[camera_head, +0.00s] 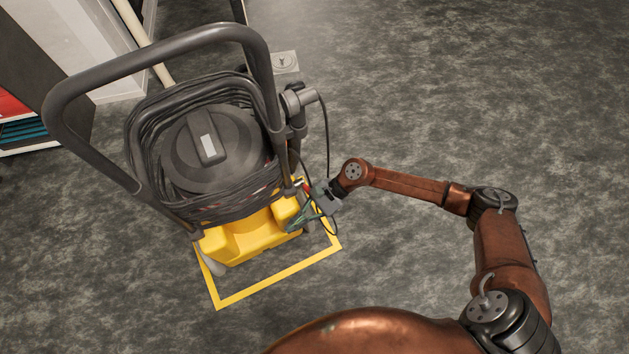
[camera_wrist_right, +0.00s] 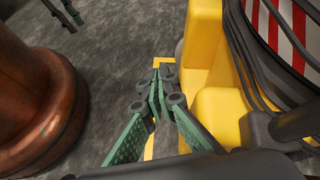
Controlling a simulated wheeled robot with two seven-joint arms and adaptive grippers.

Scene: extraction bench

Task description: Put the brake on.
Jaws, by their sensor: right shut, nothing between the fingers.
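A yellow and dark grey extraction machine (camera_head: 245,240) stands on the floor, with a tall looped handle (camera_head: 150,65). It also shows at the right of the right wrist view (camera_wrist_right: 205,45). My right gripper (camera_head: 293,226) is low beside the right side of the machine's yellow base. In the right wrist view its green fingers (camera_wrist_right: 160,78) are shut together and empty, close to the yellow body; whether they touch it I cannot tell. A light grey wheel part (camera_head: 213,265) shows at the base's left. I cannot make out a brake.
A yellow floor outline (camera_head: 280,286) surrounds the machine's base. A black cable coil (camera_head: 140,150) hangs on the machine, and a hose or cord (camera_head: 327,135) loops on its right. Shelving (camera_head: 45,70) stands at upper left. The floor to the right is clear.

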